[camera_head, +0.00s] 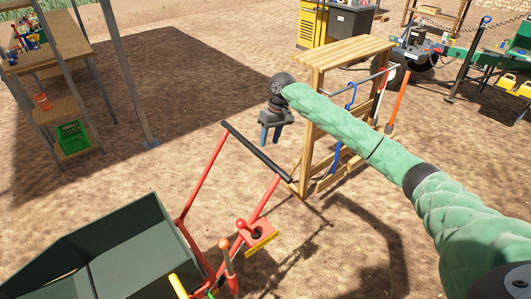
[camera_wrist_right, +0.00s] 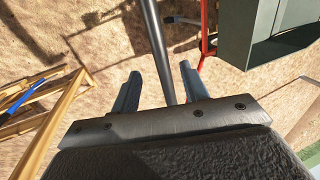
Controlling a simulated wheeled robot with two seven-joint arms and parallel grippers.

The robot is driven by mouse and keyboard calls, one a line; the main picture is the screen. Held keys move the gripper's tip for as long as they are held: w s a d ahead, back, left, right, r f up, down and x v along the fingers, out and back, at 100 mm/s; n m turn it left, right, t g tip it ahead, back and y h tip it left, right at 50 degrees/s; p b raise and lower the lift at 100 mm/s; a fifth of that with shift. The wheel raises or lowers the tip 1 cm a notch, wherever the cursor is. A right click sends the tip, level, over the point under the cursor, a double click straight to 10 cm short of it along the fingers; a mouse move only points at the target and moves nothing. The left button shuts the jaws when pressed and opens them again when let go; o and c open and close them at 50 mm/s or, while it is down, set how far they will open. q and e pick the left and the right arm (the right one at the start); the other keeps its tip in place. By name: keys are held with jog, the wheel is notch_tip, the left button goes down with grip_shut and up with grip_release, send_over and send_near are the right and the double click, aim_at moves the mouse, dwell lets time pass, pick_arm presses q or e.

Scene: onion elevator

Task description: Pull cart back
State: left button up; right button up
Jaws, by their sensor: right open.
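The cart is at the bottom left of the head view, with a dark green tub (camera_head: 120,250) and a red tubular handle frame (camera_head: 203,178). A black handle bar (camera_head: 258,152) crosses the end of that frame. My right gripper (camera_head: 271,135) is open, fingers pointing down, and appears just beyond the bar. In the right wrist view, the bar (camera_wrist_right: 152,30) runs between the open fingers of my right gripper (camera_wrist_right: 160,72); whether they touch it cannot be told. The green tub (camera_wrist_right: 247,25) shows at the upper right there. My left gripper is not in view.
A wooden stand (camera_head: 345,52) with hanging tools is close to the right of my right gripper. A metal-framed shelf (camera_head: 62,45) with a green crate (camera_head: 72,137) stands at the left. Bare dirt lies between the shelf and the cart handle.

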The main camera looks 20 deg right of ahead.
aim_at(265, 156)
jog(key=shift+w+p+x, duration=0.2)
jog(key=shift+p+x, duration=0.8)
jog(key=shift+x, duration=2.55)
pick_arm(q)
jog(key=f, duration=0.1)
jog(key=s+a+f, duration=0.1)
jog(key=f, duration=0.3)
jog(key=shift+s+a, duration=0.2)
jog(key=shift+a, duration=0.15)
pick_arm(e)
grip_shut()
